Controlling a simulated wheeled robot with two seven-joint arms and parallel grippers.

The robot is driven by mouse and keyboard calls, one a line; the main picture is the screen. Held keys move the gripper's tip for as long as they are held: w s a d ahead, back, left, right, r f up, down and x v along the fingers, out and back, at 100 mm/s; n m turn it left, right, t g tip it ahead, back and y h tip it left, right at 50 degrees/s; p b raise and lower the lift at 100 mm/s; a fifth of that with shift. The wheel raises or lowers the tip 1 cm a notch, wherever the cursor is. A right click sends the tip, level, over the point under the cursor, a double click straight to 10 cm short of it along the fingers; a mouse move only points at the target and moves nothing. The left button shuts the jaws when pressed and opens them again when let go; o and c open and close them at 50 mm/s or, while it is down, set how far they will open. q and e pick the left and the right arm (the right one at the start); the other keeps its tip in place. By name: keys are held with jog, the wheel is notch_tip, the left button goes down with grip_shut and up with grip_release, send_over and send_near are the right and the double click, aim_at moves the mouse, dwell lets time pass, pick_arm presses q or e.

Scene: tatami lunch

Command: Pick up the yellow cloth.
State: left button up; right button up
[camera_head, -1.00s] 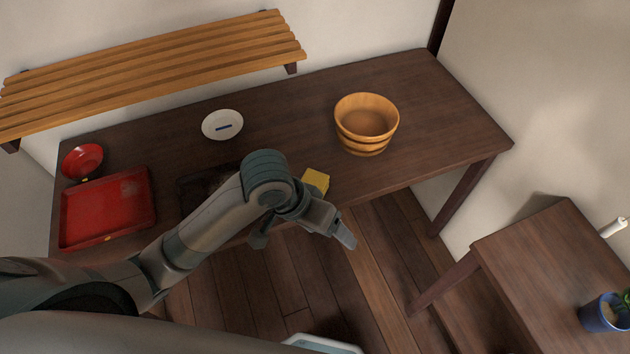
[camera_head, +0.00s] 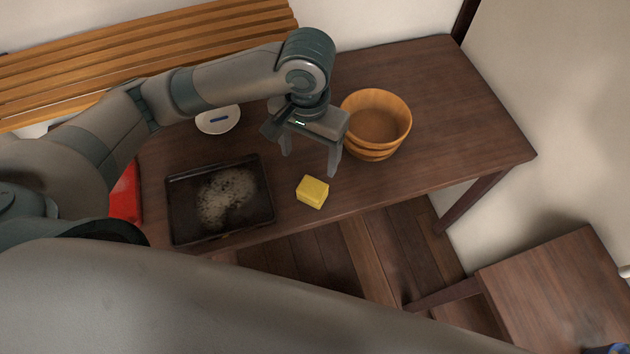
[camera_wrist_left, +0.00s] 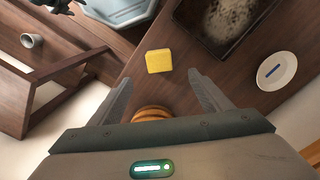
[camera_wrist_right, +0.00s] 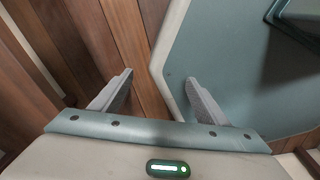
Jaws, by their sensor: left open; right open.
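The yellow cloth (camera_head: 312,192) is a small folded block on the dark wooden table, near its front edge, between the black tray and the wooden tub. It also shows in the left wrist view (camera_wrist_left: 159,61), ahead of the fingers and apart from them. My left gripper (camera_head: 310,163) is open and empty above the table, behind the cloth in the head view. In its wrist view the left fingers (camera_wrist_left: 164,95) point toward the cloth. My right gripper (camera_wrist_right: 160,82) is open and empty above the floor, away from the table; the head view does not show it.
A black tray (camera_head: 176,205) with a pale, speckled residue lies left of the cloth. A wooden tub (camera_head: 372,152) stands right of my left gripper. A white dish (camera_head: 232,125) with a blue mark and a partly hidden red tray (camera_head: 126,200) are further left. The table's right end is clear.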

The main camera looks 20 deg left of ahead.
pick_arm(q)
send_over(311, 190)
notch_tip(311, 190, down, 5)
notch_tip(311, 190, down, 7)
jog(key=shift+a+r+p, duration=0.1)
jog(key=shift+p, duration=0.65)
jog(key=shift+f, duration=0.2)
pick_arm(e)
jog(key=shift+s+d+r, duration=0.15)
jog(key=shift+s+r, duration=0.2)
jog(key=shift+s, duration=0.3)
jog(key=shift+s+d+r, duration=0.1)
jog(key=shift+s+r, duration=0.25)
jog(key=shift+s, duration=0.25)
jog(key=shift+w+a, duration=0.1)
pick_arm(q)
jog(key=shift+f, duration=0.2)
jog(key=shift+f+p, duration=0.8)
jog(key=shift+f, duration=1.55)
pick_arm(e)
jog(key=shift+r, duration=0.8)
